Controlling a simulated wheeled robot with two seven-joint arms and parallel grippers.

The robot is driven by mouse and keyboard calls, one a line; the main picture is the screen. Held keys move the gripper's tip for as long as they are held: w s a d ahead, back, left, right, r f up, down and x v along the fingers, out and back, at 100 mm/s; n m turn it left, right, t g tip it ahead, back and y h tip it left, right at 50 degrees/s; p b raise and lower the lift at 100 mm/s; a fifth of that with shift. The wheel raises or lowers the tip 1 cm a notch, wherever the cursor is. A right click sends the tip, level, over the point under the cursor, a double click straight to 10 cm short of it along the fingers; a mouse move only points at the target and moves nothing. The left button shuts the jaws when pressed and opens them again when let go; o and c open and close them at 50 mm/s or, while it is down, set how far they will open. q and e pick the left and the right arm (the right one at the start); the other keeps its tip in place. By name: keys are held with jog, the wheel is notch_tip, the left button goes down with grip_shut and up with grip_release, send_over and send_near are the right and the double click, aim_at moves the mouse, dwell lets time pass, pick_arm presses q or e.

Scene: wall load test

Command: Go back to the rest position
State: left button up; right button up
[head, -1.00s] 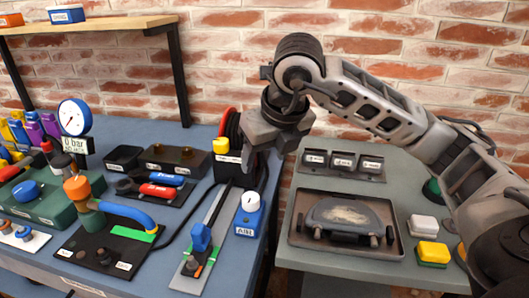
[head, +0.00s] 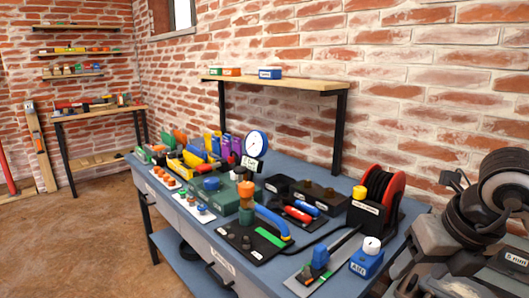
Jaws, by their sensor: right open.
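My right gripper (head: 428,262) is at the lower right edge of the head view, with its dark ringed wrist above it. It is open, and I see nothing held in it. It hangs beside the right end of the blue workbench (head: 335,277), in front of the grey table, most of which is hidden or out of frame. My left gripper is not in view.
Near my right gripper stand a red hose reel (head: 383,194) and a blue box with a white knob (head: 367,257). A pressure gauge (head: 257,145) and several tools fill the bench. A wooden shelf (head: 300,86) stands behind. The brown floor (head: 80,245) at left is clear.

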jog(key=s+a+f+n+g+y, duration=0.15)
jog(key=a+y, duration=0.25)
jog(key=a, duration=0.4)
jog(key=s+a+f+n+g+y, duration=0.1)
jog(key=s+a+f+g+y, duration=0.1)
jog(key=a+y, duration=0.4)
jog(key=s+a+r+m+y, duration=0.2)
jog(key=a+r+m+y, duration=0.2)
jog(key=a+y, duration=0.35)
jog(key=w+d+f+m+t+h, duration=0.35)
jog(key=f+m+t+h, duration=0.25)
jog(key=m+t, duration=0.5)
jog(key=w+d+f+m+t+h, duration=0.3)
jog(key=d+f+m+t+h, duration=0.25)
jog(key=m, duration=0.95)
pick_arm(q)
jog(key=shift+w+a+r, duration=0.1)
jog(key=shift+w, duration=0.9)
pick_arm(e)
jog(key=s+f+m+g+h, duration=0.2)
jog(key=s+f, duration=0.3)
jog(key=f, duration=0.3)
jog(key=s+f+m+g+h, duration=0.2)
jog(key=s+f+m+g, duration=0.2)
jog(key=f, duration=0.5)
jog(key=shift+s+d, duration=0.4)
jog(key=shift+s, duration=0.55)
